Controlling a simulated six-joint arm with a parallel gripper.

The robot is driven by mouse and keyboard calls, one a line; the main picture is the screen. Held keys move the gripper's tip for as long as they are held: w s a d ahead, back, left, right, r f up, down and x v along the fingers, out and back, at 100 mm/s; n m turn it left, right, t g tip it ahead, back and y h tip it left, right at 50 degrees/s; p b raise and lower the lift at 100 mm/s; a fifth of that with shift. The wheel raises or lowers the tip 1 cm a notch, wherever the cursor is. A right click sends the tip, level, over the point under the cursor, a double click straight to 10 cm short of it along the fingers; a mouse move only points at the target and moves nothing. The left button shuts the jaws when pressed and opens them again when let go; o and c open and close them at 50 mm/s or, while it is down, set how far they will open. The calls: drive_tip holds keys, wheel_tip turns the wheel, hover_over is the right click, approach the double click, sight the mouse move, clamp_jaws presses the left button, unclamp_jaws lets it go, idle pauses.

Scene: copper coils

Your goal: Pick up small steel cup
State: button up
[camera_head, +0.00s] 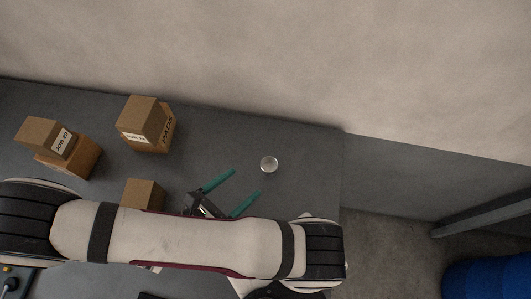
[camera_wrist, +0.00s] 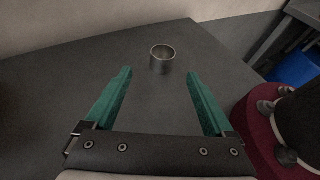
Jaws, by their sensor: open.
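The small steel cup (camera_head: 269,164) stands upright on the grey table, toward its right end. It also shows in the wrist view (camera_wrist: 162,60), at the upper middle, with its round open rim facing up. My gripper (camera_head: 246,183) is open, with two teal fingers spread apart and nothing between them. In the wrist view, my gripper (camera_wrist: 160,73) points toward the cup, which lies just past the fingertips and roughly midway between them. The cup and the fingers look apart. My arm crosses the lower part of the head view and hides some of the table.
The grey table (camera_head: 310,185) ends right of the cup. A wall (camera_head: 300,60) rises behind. A blue object (camera_head: 490,280) sits lower right.

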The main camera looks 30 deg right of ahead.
sight(264, 170)
drive_tip(key=x, duration=0.9)
drive_tip(key=shift+s+d+f, duration=0.2)
drive_tip(key=shift+d, duration=0.15)
clamp_jaws()
